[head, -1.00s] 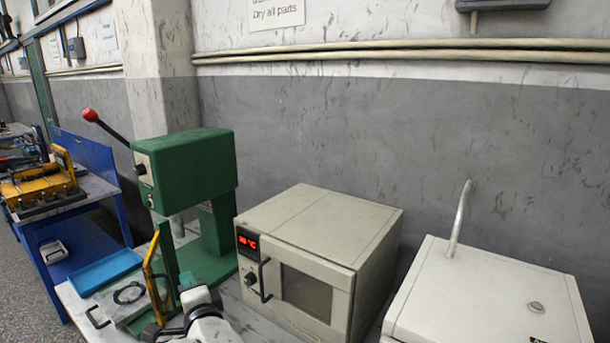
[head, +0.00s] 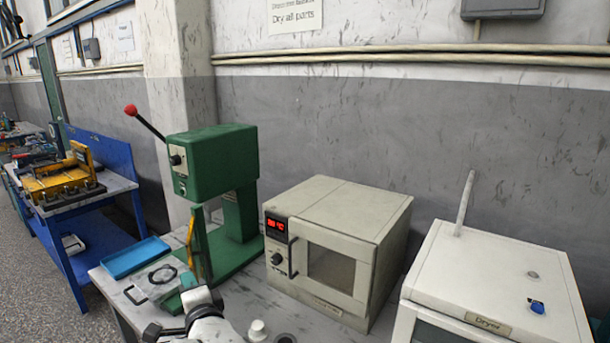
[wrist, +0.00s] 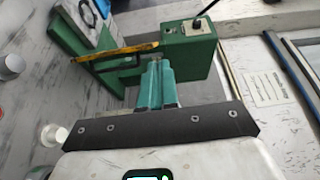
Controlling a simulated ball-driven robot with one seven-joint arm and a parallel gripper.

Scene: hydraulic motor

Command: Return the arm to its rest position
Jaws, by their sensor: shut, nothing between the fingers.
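My gripper (wrist: 158,82) shows in the wrist view as two teal fingers pressed together with nothing between them. In the head view my arm stands at the bottom, left of centre, with the teal gripper (head: 197,297) at its end, over the bench in front of the green lever press (head: 213,160). In the wrist view the press (wrist: 187,55) lies beyond the fingertips, with a yellow bar (wrist: 115,54) across in front of it. I cannot tell the gap between the fingertips and the press.
A beige oven (head: 338,248) with a red display stands right of the press. A white dryer (head: 490,275) is further right. A blue tray (head: 135,257) lies on the bench at left. A small white cup (head: 257,330) stands near my arm. A blue workbench (head: 103,150) is at far left.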

